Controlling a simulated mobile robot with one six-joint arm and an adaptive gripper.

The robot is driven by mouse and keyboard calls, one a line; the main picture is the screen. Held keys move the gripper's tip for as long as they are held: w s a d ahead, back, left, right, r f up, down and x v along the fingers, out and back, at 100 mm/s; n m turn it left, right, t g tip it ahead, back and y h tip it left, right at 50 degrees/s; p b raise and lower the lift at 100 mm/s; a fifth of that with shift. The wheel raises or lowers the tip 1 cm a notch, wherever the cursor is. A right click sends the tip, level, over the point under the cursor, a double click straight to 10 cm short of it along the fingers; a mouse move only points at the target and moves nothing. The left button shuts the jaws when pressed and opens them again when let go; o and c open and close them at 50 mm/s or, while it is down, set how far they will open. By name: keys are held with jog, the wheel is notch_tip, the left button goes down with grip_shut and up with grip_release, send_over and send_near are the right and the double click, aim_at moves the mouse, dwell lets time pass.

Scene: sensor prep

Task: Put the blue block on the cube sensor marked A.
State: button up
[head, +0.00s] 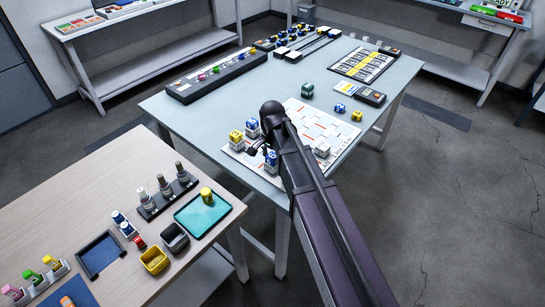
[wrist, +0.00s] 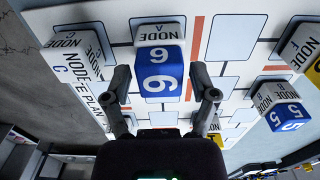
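The blue block (wrist: 160,72), marked 6, sits over the white cube sensor marked A (wrist: 158,32) in the wrist view and appears to rest on its top. In the head view, the blue block (head: 271,156) shows above the white sensor (head: 271,168) beside the end of my arm. My gripper (wrist: 163,80) is open, with one finger on each side of the block and a visible gap at both sides. In the head view, my wrist and arm partly hide the gripper.
Sensor C (wrist: 78,48) stands bare on the white plan board (wrist: 230,40). Another sensor (wrist: 268,93) bears a blue block marked 5 (wrist: 287,117). A yellow block (head: 236,134) tops another sensor nearby. Loose blue (head: 340,108) and yellow (head: 357,116) blocks lie farther right.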

aim_at(272, 156)
jog(key=shift+r, duration=0.2)
dwell(0.4)
notch_tip(272, 156, up, 12)
jog(key=p, duration=1.2)
dwell(0.8)
jog(key=s+d+n, duration=0.3)
jog(key=s+d, duration=0.3)
jog(key=d, duration=0.3)
jog(key=s+d+n, duration=0.4)
jog(key=s+d, duration=0.3)
jog(key=d, duration=0.3)
jog(key=shift+s+d+n, duration=0.15)
jog(key=shift+d+n, duration=0.1)
jog(key=shift+n, duration=0.05)
